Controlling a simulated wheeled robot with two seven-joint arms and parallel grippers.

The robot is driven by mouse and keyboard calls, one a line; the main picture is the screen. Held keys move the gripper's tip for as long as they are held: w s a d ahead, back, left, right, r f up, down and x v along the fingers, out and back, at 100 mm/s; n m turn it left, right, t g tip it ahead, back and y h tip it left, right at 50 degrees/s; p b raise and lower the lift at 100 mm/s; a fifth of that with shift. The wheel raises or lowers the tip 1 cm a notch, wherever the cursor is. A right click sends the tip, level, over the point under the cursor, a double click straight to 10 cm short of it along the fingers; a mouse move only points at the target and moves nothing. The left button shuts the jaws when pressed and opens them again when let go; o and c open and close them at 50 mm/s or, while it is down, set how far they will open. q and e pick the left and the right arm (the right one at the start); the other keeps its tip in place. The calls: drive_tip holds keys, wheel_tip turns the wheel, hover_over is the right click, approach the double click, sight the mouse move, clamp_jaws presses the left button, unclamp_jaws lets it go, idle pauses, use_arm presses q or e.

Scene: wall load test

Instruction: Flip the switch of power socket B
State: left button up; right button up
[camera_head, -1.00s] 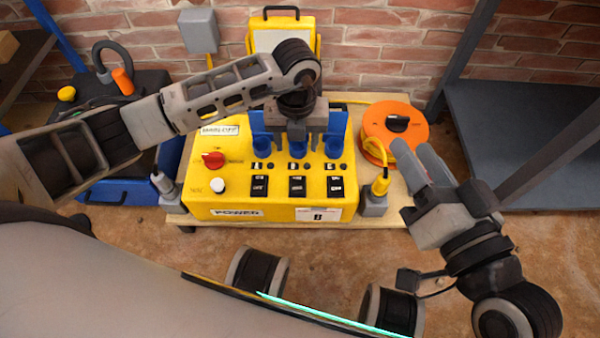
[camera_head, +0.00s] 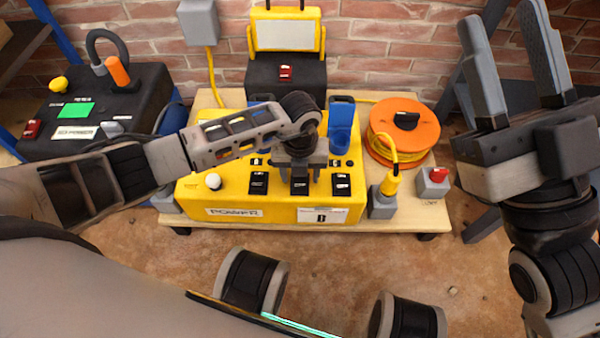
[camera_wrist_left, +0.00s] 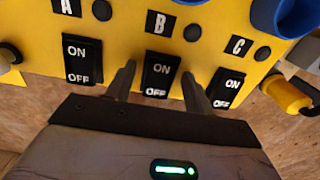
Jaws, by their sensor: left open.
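The yellow power box (camera_head: 270,210) stands on a low wooden board. Its black rocker switches are labelled A, B and C in the left wrist view. The switch of socket B (camera_wrist_left: 158,75) is in the middle there, marked ON above and OFF below. My left gripper (camera_wrist_left: 158,71) is open, with one finger on each side of switch B; whether they touch it, I cannot tell. In the head view my left gripper (camera_head: 300,177) hangs over the middle switch and partly hides it. Switch A (camera_wrist_left: 82,60) and switch C (camera_wrist_left: 226,88) flank the fingers. My right gripper (camera_head: 500,15) is open and empty at the upper right.
An orange cable reel (camera_head: 403,125) and a grey plug with a yellow cable (camera_head: 383,200) are right of the box. A grey block with a red button (camera_head: 433,182) sits further right. A black battery box (camera_head: 95,115) is at the left. A brick wall closes the back.

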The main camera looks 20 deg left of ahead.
use_arm(q)
drive_tip(key=c, duration=1)
drive_tip(key=shift+r+p, duration=0.15)
drive_tip(key=shift+p, duration=0.15)
drive_tip(key=t+p, duration=0.2)
drive_tip(key=shift+s+t+y, duration=0.35)
drive_tip(key=shift+t+y, duration=0.05)
drive_tip(key=shift+t, duration=0.4)
drive_tip(key=shift+s+d+t, duration=0.1)
drive_tip(key=shift+t, duration=0.3)
use_arm(e)
drive_tip(key=shift+w+d+f+m+h, duration=0.1)
drive_tip(key=shift+w+f+m+h, duration=0.15)
drive_tip(key=shift+f+m+h, duration=0.45)
drive_tip(key=shift+w+d+f+m+h, duration=0.1)
drive_tip(key=shift+w+f+m+h, duration=0.25)
drive_tip(key=shift+m+h, duration=0.55)
drive_tip(key=shift+w+f+m+h, duration=0.2)
drive_tip(key=shift+f+m+h, duration=0.35)
drive_tip(key=shift+m, duration=0.45)
use_arm(q)
drive_tip(key=o, duration=1)
use_arm(e)
drive_tip(key=shift+r, duration=0.1)
